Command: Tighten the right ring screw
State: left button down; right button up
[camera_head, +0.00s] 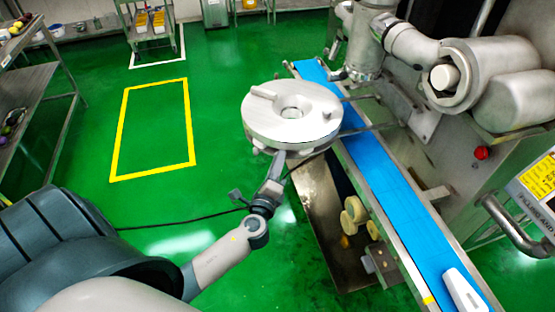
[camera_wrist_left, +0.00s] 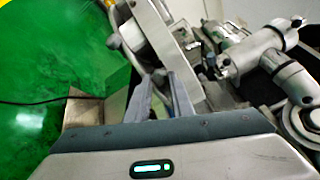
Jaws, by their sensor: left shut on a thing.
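A round pale metal disc part (camera_head: 268,122) with a central hole and a raised bar on top is in the middle of the head view, beside the blue belt. My left gripper (camera_head: 279,160) reaches up to its near lower edge and is shut on it. In the left wrist view the two grey fingers (camera_wrist_left: 167,95) point at a pale metal part (camera_wrist_left: 160,35), and their contact is hard to make out. The encrusting machine (camera_head: 480,75) stands at the right, with thick metal cylinders. I cannot pick out the right ring screw for certain. My right gripper is not in view.
The blue conveyor belt (camera_head: 385,185) runs diagonally past the disc, with a white block-like object (camera_head: 463,290) at its near end. Cream rollers (camera_head: 352,215) sit below it. A red button (camera_head: 482,153) is on the machine. Green floor (camera_head: 225,120) is clear at left.

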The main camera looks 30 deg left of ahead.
pick_arm(q)
jog(key=shift+s+a+f+m+p, duration=0.1)
jog(key=shift+m+p, duration=1.85)
jog(key=shift+m, duration=2.25)
jog(key=shift+s+a+f+m+p, duration=0.1)
jog(key=shift+m+p, duration=1.8)
jog(key=shift+m, duration=2.3)
jog(key=c, duration=1.5)
grip_release()
jog(key=shift+w, duration=0.1)
jog(key=shift+c, duration=0.2)
jog(key=b+v, duration=0.5)
jog(key=v, duration=1.2)
jog(key=shift+s, duration=0.2)
